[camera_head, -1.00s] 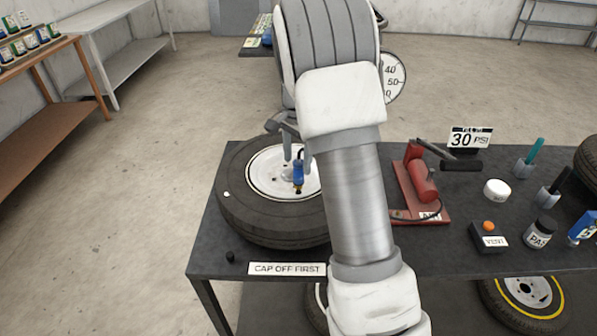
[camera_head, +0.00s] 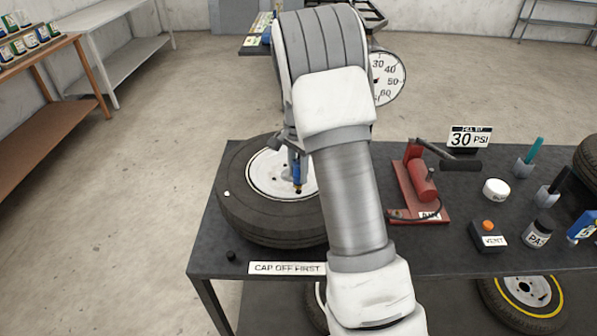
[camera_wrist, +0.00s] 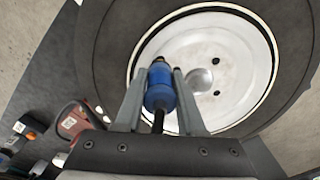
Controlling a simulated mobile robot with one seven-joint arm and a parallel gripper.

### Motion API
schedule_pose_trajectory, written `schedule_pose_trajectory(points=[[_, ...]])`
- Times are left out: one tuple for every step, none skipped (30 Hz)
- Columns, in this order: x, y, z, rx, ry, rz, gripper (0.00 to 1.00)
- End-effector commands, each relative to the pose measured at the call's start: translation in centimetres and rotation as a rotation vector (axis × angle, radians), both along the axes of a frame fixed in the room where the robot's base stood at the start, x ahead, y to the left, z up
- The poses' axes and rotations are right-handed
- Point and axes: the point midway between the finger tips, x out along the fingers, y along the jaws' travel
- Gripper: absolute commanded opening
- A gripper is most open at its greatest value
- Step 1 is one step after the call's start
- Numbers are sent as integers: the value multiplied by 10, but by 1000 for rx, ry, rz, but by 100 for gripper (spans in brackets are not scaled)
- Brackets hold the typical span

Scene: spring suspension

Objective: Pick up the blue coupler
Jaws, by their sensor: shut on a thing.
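The blue coupler (camera_head: 297,174) is a small blue cylinder with a dark tip, over the white rim of the tyre lying on the table. In the wrist view the blue coupler (camera_wrist: 160,90) sits between my two grey fingers, with a black hose or stem running toward the palm. My gripper (camera_wrist: 161,80) is shut on it. In the head view my gripper (camera_head: 296,160) is partly hidden by my arm. I cannot tell whether the coupler touches the rim.
The tyre (camera_head: 240,205) lies flat at the table's left. A "CAP OFF FIRST" sign (camera_head: 287,268) and a small black cap (camera_head: 231,256) lie in front. A red pump (camera_head: 422,185), a vent box (camera_head: 489,236) and jars stand to the right. A gauge dial (camera_head: 388,78) is behind.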

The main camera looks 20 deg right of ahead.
Motion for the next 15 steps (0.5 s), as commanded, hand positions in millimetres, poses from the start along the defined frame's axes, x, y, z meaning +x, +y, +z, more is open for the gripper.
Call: schedule_pose_trajectory(points=[[0,0,0,0,0,0,0],[0,0,0,0,0,0,0],[0,0,0,0,0,0,0],[0,0,0,0,-1,0,0],[0,0,1,-1,-1,0,0],[0,0,1,-1,-1,0,0],[0,0,1,-1,-1,0,0],[0,0,1,-1,-1,0,0],[0,0,1,-1,-1,0,0],[0,0,1,-1,-1,0,0],[0,0,1,-1,-1,0,0],[0,0,2,0,-2,0,0],[1,0,3,0,-2,0,0],[1,0,5,-1,-4,0,0],[1,0,7,-1,-4,0,0]])
